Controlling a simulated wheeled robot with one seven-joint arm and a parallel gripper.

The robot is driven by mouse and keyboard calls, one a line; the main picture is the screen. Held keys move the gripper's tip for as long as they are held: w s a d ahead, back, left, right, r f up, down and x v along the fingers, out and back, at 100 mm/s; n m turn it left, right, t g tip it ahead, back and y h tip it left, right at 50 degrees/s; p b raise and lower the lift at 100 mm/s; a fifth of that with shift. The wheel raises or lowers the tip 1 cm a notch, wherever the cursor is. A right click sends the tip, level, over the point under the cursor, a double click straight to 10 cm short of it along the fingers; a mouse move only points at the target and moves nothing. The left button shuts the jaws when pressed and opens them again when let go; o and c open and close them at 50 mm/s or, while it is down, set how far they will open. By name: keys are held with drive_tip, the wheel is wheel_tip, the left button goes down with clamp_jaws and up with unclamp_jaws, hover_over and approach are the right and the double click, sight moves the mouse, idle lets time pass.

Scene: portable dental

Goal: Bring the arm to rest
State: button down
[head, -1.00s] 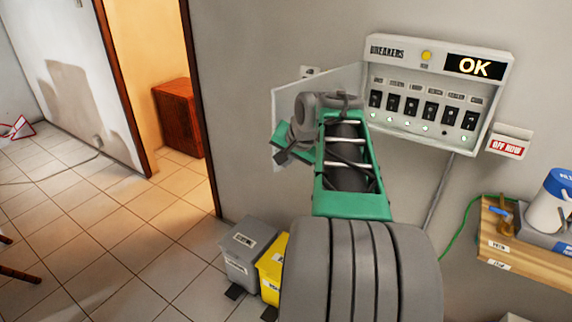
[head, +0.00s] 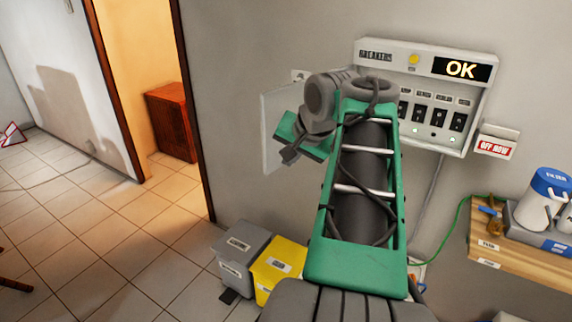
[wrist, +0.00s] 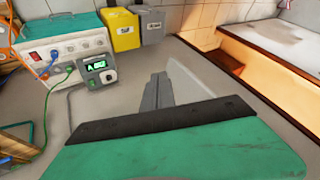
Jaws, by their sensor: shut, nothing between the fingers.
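My gripper (head: 289,155) is at the end of my green and grey arm, left of the breaker panel, and looks small and partly hidden in the head view. In the wrist view its dark fingers (wrist: 158,91) are together with nothing between them. The breaker panel (head: 378,56) is on the wall with a lit "OK" display. My arm hides its left part and some of its switches. Its pale door (head: 270,130) stands open to the left, behind my gripper.
A grey bin (head: 240,255) and a yellow bin (head: 278,268) stand on the floor below my arm. An "OFF NOW" box (head: 496,142) is on the wall at right, above a wooden shelf (head: 520,262) with bottles.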

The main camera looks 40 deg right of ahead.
drive_tip(key=s+d+f+n+g, duration=0.2)
drive_tip(key=s+d+f+n, duration=0.1)
drive_tip(key=s+f, duration=0.35)
drive_tip(key=s+a+f+n+g, duration=0.1)
drive_tip(key=s+a+f+g, duration=0.15)
drive_tip(key=a+f, duration=0.55)
drive_tip(key=a+f+n+y, duration=0.1)
drive_tip(key=a+n, duration=0.3)
drive_tip(key=a, duration=0.6)
drive_tip(key=w+a+f+n, duration=0.1)
drive_tip(key=a+f+n, duration=0.2)
drive_tip(key=a, duration=0.7)
drive_tip(key=shift+w+a+f+n+t+y, duration=0.3)
drive_tip(key=shift+a+f+n+t+y, duration=0.1)
drive_tip(key=shift+n, duration=0.1)
